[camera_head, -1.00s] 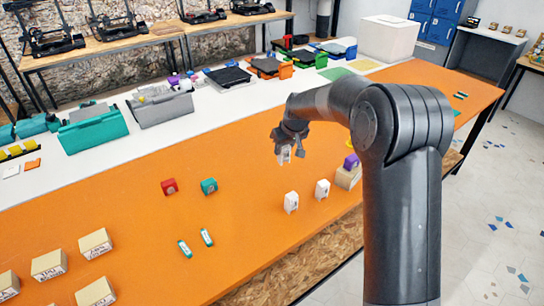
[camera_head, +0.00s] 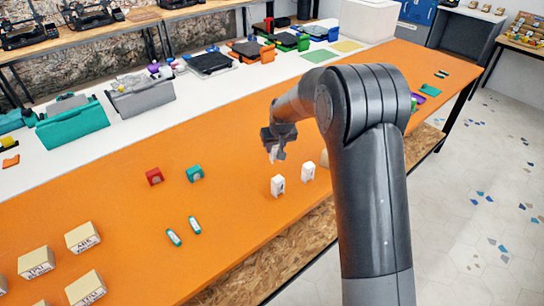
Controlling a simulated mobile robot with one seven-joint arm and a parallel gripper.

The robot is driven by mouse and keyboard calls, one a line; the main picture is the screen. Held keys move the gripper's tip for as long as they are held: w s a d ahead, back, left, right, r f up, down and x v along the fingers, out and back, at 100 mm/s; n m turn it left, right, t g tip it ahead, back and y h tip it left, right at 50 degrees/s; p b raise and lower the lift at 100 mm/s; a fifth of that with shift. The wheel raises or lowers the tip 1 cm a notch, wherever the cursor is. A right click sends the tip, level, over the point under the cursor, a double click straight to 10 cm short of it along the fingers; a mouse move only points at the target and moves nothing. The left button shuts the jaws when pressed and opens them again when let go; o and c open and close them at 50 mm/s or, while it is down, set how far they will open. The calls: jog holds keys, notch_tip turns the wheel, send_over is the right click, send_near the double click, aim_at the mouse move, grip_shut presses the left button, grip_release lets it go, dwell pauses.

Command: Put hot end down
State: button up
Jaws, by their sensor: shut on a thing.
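My gripper (camera_head: 274,149) hangs over the orange mat (camera_head: 235,160), pointing down. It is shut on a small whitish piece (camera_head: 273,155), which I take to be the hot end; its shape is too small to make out. The piece shows above the table in the picture; I cannot tell its exact height. Two small white blocks with dark marks stand on the mat close by, a nearer one (camera_head: 277,186) just below the gripper in the picture and another (camera_head: 308,171) to its right.
A red block (camera_head: 154,177) and a teal block (camera_head: 195,174) stand left of the gripper. Two small green-and-white pieces (camera_head: 174,238) lie nearer. Tan boxes (camera_head: 82,237) stand at front left. Teal (camera_head: 72,124) and grey bins line the back. Mat between them is clear.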

aim_at(272, 156)
jog(key=shift+w+a+f, duration=0.15)
jog(key=shift+a+f, duration=0.25)
jog(key=shift+a, duration=0.25)
jog(key=shift+f, duration=1.95)
jog(key=shift+f, duration=0.15)
jog(key=o, duration=1)
